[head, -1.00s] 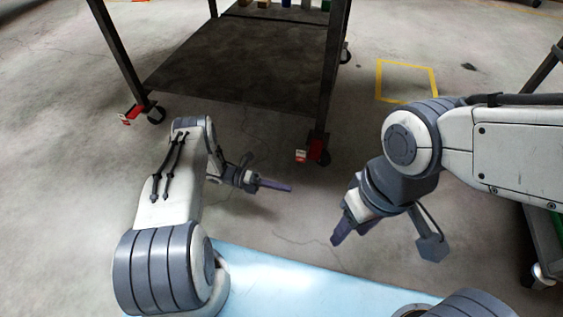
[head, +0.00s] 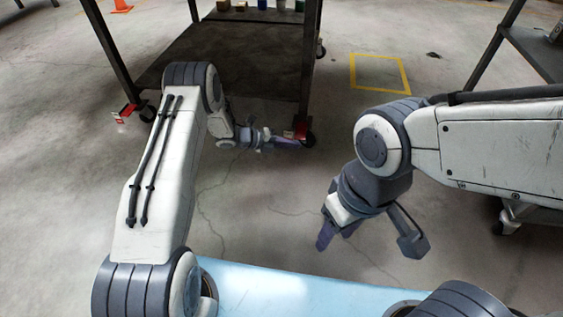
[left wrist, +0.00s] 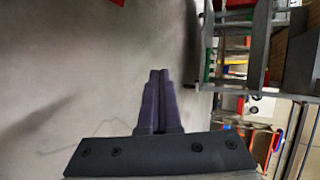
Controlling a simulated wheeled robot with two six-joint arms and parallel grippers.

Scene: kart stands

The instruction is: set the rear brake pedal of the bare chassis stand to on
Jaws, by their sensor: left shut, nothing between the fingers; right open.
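A dark stand with a lower shelf (head: 240,55) stands ahead in the head view. Its near legs end in casters. A red brake pedal (head: 127,111) shows at the left caster and another red pedal (head: 301,125) at the right one. I cannot tell which pedal is the rear one, nor its setting. My left gripper (head: 297,144) is shut and empty, its tips overlapping the right caster in the picture; contact is unclear. The left wrist view also shows its closed fingers (left wrist: 160,75), with a red bit at the top edge. My right gripper (head: 322,240) is open, nearer to me.
Small cans and boxes (head: 262,5) stand on the shelf's far side. Another wheeled stand (head: 530,52) is at the right. A yellow square (head: 380,72) marks the floor, and an orange cone (head: 121,6) stands far left. Open floor lies between the stands.

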